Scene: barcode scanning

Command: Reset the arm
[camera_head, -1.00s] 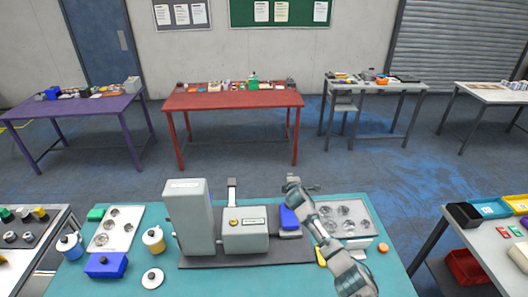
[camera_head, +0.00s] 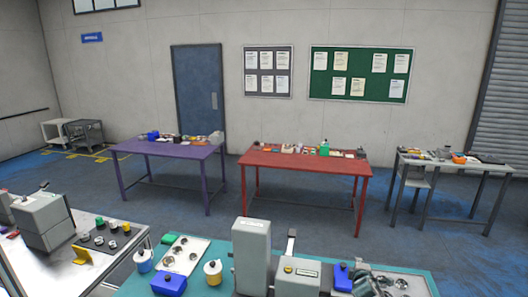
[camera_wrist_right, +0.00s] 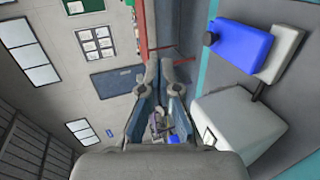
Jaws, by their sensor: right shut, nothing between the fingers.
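My right gripper (camera_head: 364,284) is at the bottom edge of the head view, over the teal table (camera_head: 135,290), and is partly cut off. In the right wrist view its fingers (camera_wrist_right: 160,68) are together with nothing between them. A blue block on a grey base (camera_head: 342,276) is just left of the gripper. In the wrist view the blue block (camera_wrist_right: 240,42) is to the right of the fingers, apart from them. A pale boxy machine (camera_head: 298,276) stands beside it, and its pale housing also shows in the wrist view (camera_wrist_right: 240,122). My left gripper is not in view.
A tall grey column (camera_head: 252,255) stands on the teal table. A blue box (camera_head: 169,284), a yellow-banded jar (camera_head: 213,272) and a tray with round parts (camera_head: 182,254) are left of it. A purple table (camera_head: 165,150) and a red table (camera_head: 305,163) stand farther back.

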